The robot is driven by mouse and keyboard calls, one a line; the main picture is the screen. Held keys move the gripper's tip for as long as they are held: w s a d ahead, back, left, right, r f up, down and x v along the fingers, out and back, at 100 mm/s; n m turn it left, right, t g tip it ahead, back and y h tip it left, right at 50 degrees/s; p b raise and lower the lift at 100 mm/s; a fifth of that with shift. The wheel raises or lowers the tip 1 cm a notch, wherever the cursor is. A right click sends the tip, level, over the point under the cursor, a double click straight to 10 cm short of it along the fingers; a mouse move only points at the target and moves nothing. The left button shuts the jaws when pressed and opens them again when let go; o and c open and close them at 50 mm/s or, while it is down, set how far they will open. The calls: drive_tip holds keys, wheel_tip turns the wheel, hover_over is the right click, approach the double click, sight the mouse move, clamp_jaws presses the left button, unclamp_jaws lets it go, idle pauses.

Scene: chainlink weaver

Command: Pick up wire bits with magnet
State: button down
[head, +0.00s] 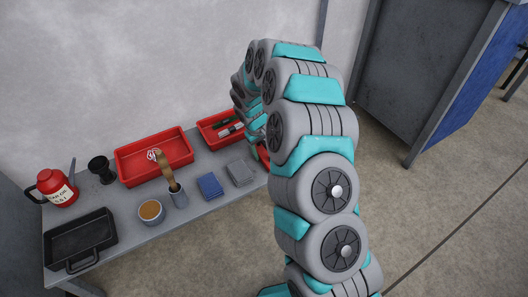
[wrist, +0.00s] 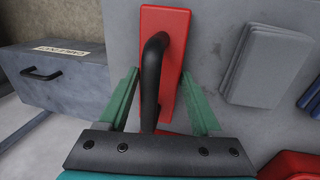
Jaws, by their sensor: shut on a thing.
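A red magnet block (wrist: 176,22) with a black arched handle (wrist: 151,85) fills the middle of the wrist view, over the grey bench top. My gripper (wrist: 160,75) has its two green fingers on either side of the block and is shut on the magnet. In the head view a small red patch of the magnet (head: 263,153) shows beside my arm, which hides most of my gripper. I cannot make out any wire bits in either view.
A grey metal box (wrist: 55,85) with a black handle and label stands left in the wrist view. The bench (head: 140,237) holds red trays (head: 183,166), a red oil can (head: 57,190), a black pan (head: 80,238), a cup (head: 151,211), grey pads (head: 240,172) and blue pads (head: 210,186).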

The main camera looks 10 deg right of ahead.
sight(263, 143)
drive_tip(key=shift+r, duration=1.85)
drive_tip(key=s+r+b, duration=0.1)
drive_tip(key=s, duration=1.5)
drive_tip(key=shift+d+r, duration=0.1)
